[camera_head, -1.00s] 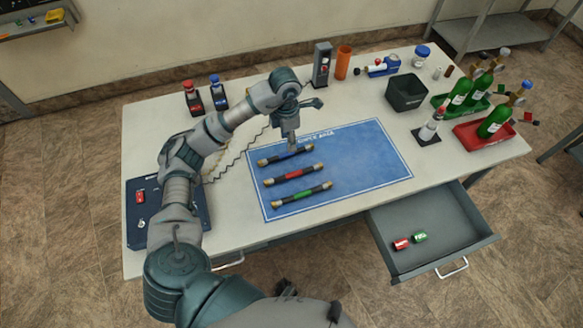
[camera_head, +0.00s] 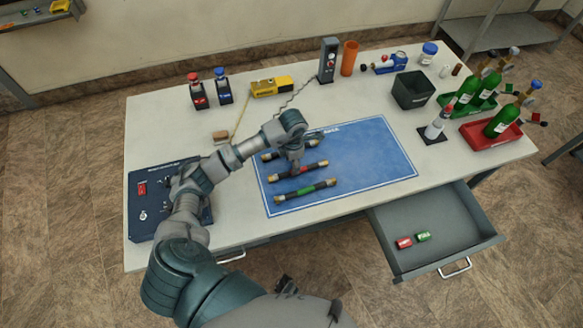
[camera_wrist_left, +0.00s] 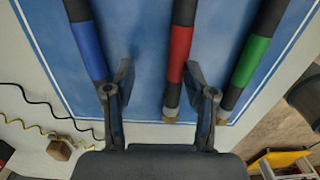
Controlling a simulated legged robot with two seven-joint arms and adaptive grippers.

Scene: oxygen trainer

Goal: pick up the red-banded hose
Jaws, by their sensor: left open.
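The red-banded hose (camera_head: 313,167) lies on the blue mat (camera_head: 375,155), between a blue-banded hose (camera_wrist_left: 90,50) and a green-banded hose (camera_head: 305,190). My left gripper (camera_head: 297,164) is above the red-banded hose and hides part of it. In the left wrist view my left gripper (camera_wrist_left: 158,78) is open and empty, its fingers spread on either side of the red-banded hose (camera_wrist_left: 181,45). The hose is nearer the right finger there. Whether the fingertips are down at hose height, I cannot tell. My right gripper is not in view.
Behind the mat stand a grey bin (camera_head: 411,92), an orange cylinder (camera_head: 349,58) and a dark upright device (camera_head: 327,60). A drawer (camera_head: 435,225) is open in front. A dark panel (camera_head: 150,228) lies at left.

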